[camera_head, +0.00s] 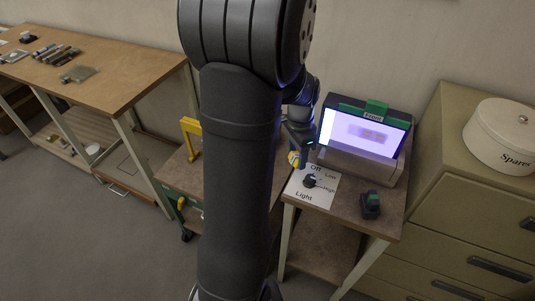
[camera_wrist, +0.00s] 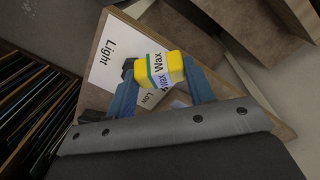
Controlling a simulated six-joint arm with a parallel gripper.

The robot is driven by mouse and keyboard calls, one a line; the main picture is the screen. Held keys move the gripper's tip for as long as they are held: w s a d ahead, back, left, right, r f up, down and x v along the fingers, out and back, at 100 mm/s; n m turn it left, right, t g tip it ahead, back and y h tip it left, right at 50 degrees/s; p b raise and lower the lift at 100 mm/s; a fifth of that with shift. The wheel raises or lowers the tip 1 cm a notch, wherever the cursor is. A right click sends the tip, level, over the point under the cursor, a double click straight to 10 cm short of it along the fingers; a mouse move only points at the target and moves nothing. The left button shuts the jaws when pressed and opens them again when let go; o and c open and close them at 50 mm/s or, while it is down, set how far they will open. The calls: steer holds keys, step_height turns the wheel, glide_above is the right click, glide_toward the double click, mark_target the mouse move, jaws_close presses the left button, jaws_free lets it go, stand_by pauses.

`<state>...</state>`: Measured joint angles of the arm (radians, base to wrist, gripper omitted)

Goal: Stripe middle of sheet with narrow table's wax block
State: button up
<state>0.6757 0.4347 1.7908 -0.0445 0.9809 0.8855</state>
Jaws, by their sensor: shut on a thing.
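A yellow wax block (camera_wrist: 174,66) with a green band and a white "Wax" label is between the two blue fingers of my gripper (camera_wrist: 162,80) in the wrist view. My gripper is shut on it. In the head view the gripper (camera_head: 298,150) and a bit of the block (camera_head: 293,160) show just left of the lit panel, apart from it. The bright sheet (camera_head: 340,124) stands tilted back in a frame with a green clip on top. A faint greyish patch shows on its middle. My arm hides part of the area to the left.
A cabinet (camera_head: 460,180) with a "Spares" tin (camera_head: 500,138) stands close right.

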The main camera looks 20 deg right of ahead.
steer(key=s+d+r+m+t+y, duration=0.1)
steer(key=s+d+r+m+y, duration=0.1)
steer(key=s+d+r+m, duration=0.5)
steer(key=shift+s+d+r+m, duration=0.35)
steer(key=shift+s+r, duration=0.2)
steer(key=shift+s, duration=0.5)
